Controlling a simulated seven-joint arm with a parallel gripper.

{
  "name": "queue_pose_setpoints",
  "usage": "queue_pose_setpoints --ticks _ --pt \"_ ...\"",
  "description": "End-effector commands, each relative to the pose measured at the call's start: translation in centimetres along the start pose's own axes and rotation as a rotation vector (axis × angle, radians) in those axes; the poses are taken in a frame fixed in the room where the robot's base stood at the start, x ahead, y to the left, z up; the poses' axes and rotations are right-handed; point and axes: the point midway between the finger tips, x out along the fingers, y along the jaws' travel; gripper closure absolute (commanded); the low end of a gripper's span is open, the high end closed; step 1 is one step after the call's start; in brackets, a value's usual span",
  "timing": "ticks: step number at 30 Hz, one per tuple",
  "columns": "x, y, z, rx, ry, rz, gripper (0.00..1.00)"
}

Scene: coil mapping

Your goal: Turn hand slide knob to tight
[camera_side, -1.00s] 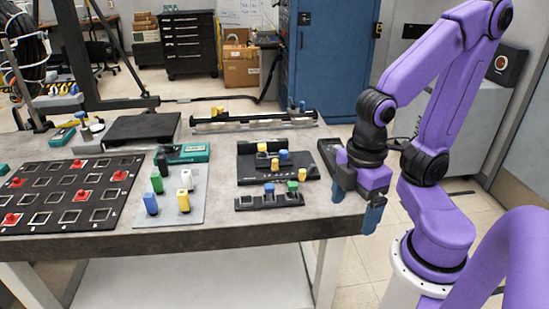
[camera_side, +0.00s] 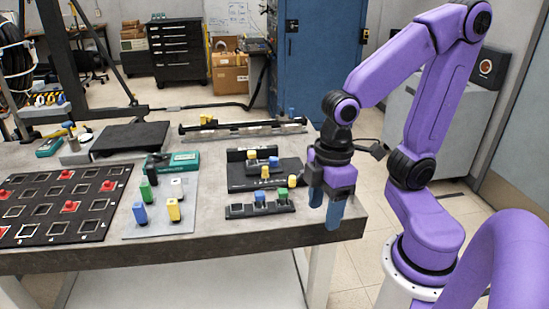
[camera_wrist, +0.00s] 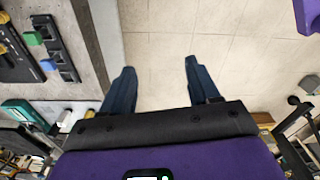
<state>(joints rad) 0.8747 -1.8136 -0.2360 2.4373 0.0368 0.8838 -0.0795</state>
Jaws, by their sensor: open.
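My gripper (camera_side: 326,205) hangs with its blue fingers pointing down at the right end of the table. It is open and empty. In the wrist view its two fingers (camera_wrist: 159,68) stand apart, with bare floor between and beyond them. A long black slide rail (camera_side: 243,126) lies along the back of the table, with a yellow piece (camera_side: 208,120) near its left end and a small blue knob (camera_side: 292,113) at its right end. I cannot tell for sure which piece is the hand slide knob. My gripper is apart from the rail, nearer the front edge.
A black fixture (camera_side: 238,181) with yellow and blue blocks and a black strip (camera_side: 240,211) with blue and green blocks lie left of my gripper. A grey plate (camera_side: 155,228) with several upright blocks and a black grid board (camera_side: 88,228) lie further left.

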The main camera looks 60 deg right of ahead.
Motion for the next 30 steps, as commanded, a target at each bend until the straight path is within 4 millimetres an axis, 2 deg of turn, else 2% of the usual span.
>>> queue_pose_setpoints --ticks 3,9,16,23,26,30 --pt "-0.1 3.1 -2.3 0.098 0.029 -0.01 0.4" --pt "-0.2 9.1 -4.9 0.248 0.088 -0.013 0.4" --pt "-0.1 17.5 -5.7 0.421 0.156 0.007 0.4" --pt "0.0 26.6 -3.5 0.594 0.224 0.056 0.4" --pt "0.1 30.5 -1.4 0.67 0.249 0.086 0.4" --pt "0.3 35.5 2.4 0.776 0.28 0.134 0.4"
